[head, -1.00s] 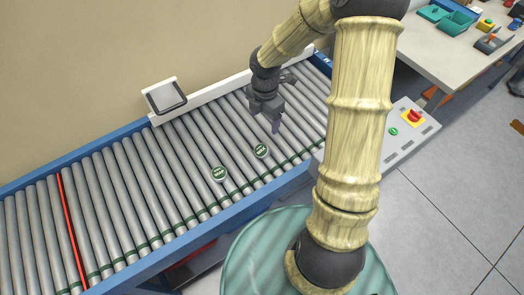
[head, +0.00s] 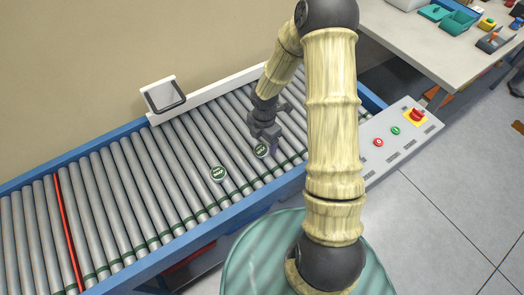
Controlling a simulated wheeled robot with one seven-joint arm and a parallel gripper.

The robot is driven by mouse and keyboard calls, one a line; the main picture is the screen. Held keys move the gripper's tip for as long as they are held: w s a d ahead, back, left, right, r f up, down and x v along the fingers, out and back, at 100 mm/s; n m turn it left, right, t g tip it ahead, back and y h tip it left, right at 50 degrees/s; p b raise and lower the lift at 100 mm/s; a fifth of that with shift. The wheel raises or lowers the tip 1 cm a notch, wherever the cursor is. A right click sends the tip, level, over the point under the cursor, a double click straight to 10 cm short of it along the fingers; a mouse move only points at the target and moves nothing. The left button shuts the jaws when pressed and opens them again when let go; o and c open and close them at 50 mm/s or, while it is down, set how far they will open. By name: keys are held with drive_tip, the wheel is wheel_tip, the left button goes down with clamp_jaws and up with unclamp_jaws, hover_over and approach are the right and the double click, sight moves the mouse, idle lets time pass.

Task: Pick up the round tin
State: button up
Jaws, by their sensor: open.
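Two round tins with dark green, white-lettered lids lie on the roller conveyor (head: 120,185). The left round tin (head: 218,174) is in full view and apart from my gripper. The right round tin (head: 262,151) is partly hidden by my gripper (head: 264,143), which is right above it with its jaws open. I cannot tell whether the fingers touch this tin or reach around it.
A grey scanner-like box (head: 163,95) stands at the conveyor's back rail. A control panel (head: 405,130) with red and green buttons is at the right. A table (head: 445,55) with teal bins stands beyond it. The conveyor's left part is clear.

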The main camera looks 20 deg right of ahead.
sight(262, 149)
drive_tip(key=f, duration=0.5)
drive_tip(key=shift+w+a+f, duration=0.1)
drive_tip(key=shift+w+a, duration=0.1)
drive_tip(key=shift+a, duration=0.05)
drive_tip(key=shift+c, duration=0.2)
drive_tip(key=c, duration=1.1)
wheel_tip(262, 149, up, 10)
drive_tip(key=shift+r+p, duration=0.1)
drive_tip(key=shift+p, duration=0.35)
